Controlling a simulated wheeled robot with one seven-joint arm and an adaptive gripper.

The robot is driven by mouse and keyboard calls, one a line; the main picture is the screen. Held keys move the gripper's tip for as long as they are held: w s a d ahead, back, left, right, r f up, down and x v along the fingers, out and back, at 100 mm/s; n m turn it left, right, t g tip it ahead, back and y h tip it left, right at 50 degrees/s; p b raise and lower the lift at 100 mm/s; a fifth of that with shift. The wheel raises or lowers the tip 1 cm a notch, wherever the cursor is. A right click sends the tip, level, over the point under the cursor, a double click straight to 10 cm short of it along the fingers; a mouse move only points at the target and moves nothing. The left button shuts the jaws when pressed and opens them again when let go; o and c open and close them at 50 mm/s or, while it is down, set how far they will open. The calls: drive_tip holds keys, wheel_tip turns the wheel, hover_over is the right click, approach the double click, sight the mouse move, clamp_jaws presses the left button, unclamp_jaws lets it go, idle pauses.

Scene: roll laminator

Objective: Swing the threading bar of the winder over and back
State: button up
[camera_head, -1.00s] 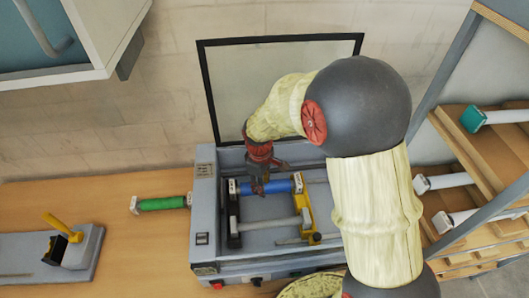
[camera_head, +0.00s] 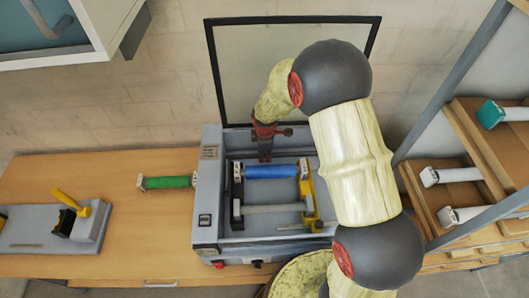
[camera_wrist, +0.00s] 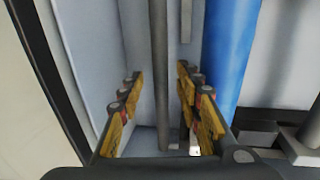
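The winder is part of the grey laminator (camera_head: 207,195) on the table. A blue roll (camera_head: 270,171) lies across it, with a grey roll (camera_head: 275,209) in front and a yellow bracket (camera_head: 306,190) at the right. My gripper (camera_head: 265,156) points down just behind the blue roll's left part. In the wrist view its fingers (camera_wrist: 158,76) are open, with a thin grey bar (camera_wrist: 159,50) running between them. This looks like the threading bar; whether the fingers touch it I cannot tell. The blue roll (camera_wrist: 229,55) passes beside the right finger.
A dark-framed panel (camera_head: 376,40) stands upright behind the laminator. A green roll (camera_head: 167,182) lies at its left, and a grey device with a yellow lever (camera_head: 65,199) stands farther left. A shelf (camera_head: 465,180) with several rolls stands right. Bare table lies at left.

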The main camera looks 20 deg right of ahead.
drive_tip(key=shift+w+f, duration=0.1)
drive_tip(key=shift+f, duration=0.6)
drive_tip(key=c, duration=0.3)
clamp_jaws()
